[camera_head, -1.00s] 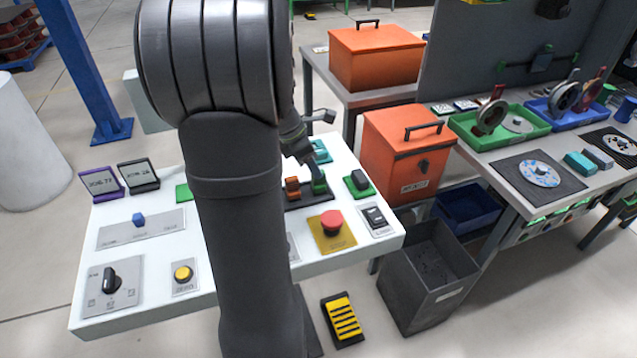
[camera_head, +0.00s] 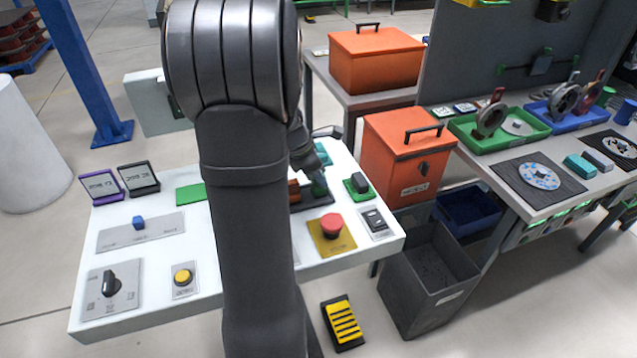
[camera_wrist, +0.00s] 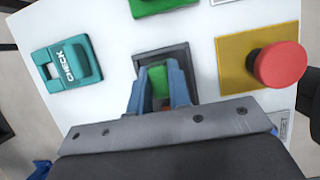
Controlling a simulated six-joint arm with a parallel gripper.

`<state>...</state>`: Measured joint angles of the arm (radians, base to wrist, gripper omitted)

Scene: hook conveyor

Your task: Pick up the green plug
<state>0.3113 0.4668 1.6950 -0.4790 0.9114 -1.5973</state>
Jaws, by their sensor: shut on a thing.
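The green plug (camera_wrist: 158,82) stands in a dark rectangular holder (camera_wrist: 178,51) on the white console. My gripper (camera_wrist: 159,84) is shut on the green plug, with one blue-grey finger on each side of it. In the head view my gripper (camera_head: 316,177) comes down over the green plug (camera_head: 320,188), hiding part of it. I cannot tell whether the plug is lifted at all from the holder. An orange plug (camera_head: 294,190) stands just left of it in the same holder, partly behind my arm.
A red button on a yellow plate (camera_wrist: 280,64) lies right of the holder. A teal CHECK block (camera_wrist: 68,63) lies to its left in the wrist view. A black switch on a green base (camera_head: 358,184) is close by. An orange box (camera_head: 400,155) stands beyond the console.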

